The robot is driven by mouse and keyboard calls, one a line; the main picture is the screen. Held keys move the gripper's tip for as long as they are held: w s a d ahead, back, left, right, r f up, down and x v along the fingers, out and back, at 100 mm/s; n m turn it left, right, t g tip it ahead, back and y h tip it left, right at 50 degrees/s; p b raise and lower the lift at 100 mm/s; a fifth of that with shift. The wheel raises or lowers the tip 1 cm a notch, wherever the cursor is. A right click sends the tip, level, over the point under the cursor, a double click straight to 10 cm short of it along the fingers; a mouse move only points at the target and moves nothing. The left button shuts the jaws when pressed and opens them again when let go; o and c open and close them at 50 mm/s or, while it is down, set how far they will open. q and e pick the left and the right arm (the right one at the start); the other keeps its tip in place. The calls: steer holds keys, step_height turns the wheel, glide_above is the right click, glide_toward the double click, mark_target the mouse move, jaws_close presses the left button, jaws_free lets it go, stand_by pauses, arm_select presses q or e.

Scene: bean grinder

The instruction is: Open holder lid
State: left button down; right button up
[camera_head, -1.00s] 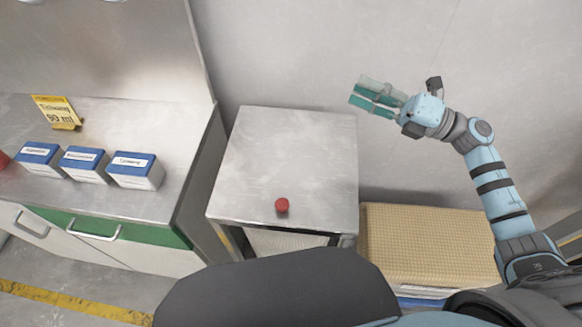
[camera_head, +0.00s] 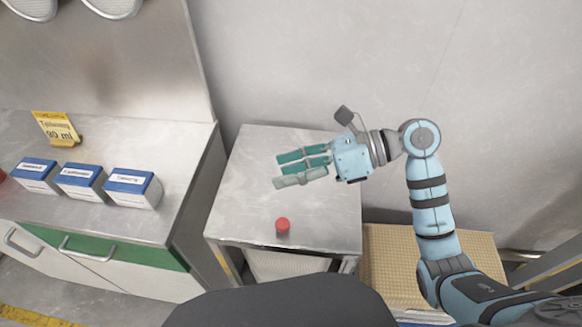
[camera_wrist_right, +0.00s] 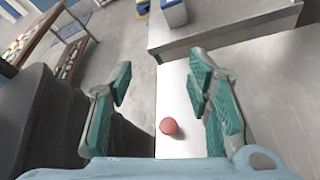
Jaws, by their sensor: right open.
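The holder's metal top (camera_head: 260,165) is a grey, box-like cabinet surface in the middle of the head view. A small red knob (camera_head: 283,226) stands near its front edge; it also shows in the right wrist view (camera_wrist_right: 169,126), between the fingers and closer to the right one. My right gripper (camera_head: 285,170) is open and empty above the top, behind the knob and apart from it. In the right wrist view its teal-padded fingers (camera_wrist_right: 160,95) are spread wide. My left gripper is not in view.
A counter (camera_head: 125,222) on the left carries several blue-and-white boxes (camera_head: 133,187) and a yellow sign (camera_head: 57,129). A tan woven box (camera_head: 390,265) stands right of the cabinet. A wall is behind. The metal top is otherwise clear.

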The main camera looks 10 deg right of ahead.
jaws_close()
stand_by(0.3)
stand_by(0.3)
